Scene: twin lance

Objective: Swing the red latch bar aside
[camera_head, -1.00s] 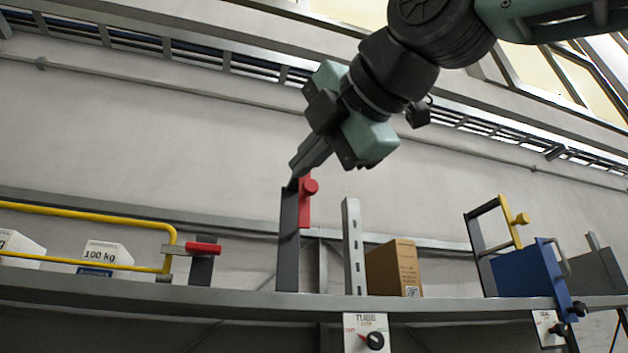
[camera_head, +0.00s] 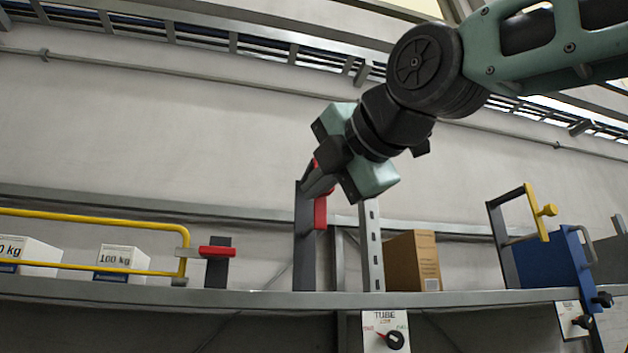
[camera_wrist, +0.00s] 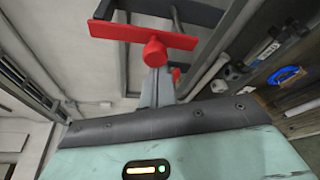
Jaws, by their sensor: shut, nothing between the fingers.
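The red latch bar (camera_head: 320,211) hangs upright on a dark grey post (camera_head: 305,250) on the shelf. In the wrist view the red bar (camera_wrist: 120,32) lies across the top, with its round red knob (camera_wrist: 154,53) facing the camera. My gripper (camera_head: 307,193) is shut and empty, with its fingers pointing down and left at the upper part of the post. The fingers cover part of the bar and its knob in the head view. I cannot tell whether they touch the bar.
A slotted metal upright (camera_head: 372,250) and a cardboard box (camera_head: 413,262) stand just right of the post. A separate red handle (camera_head: 217,251) and a yellow rail (camera_head: 90,219) are to the left. A blue box (camera_head: 553,262) with a yellow-handled frame is at the right.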

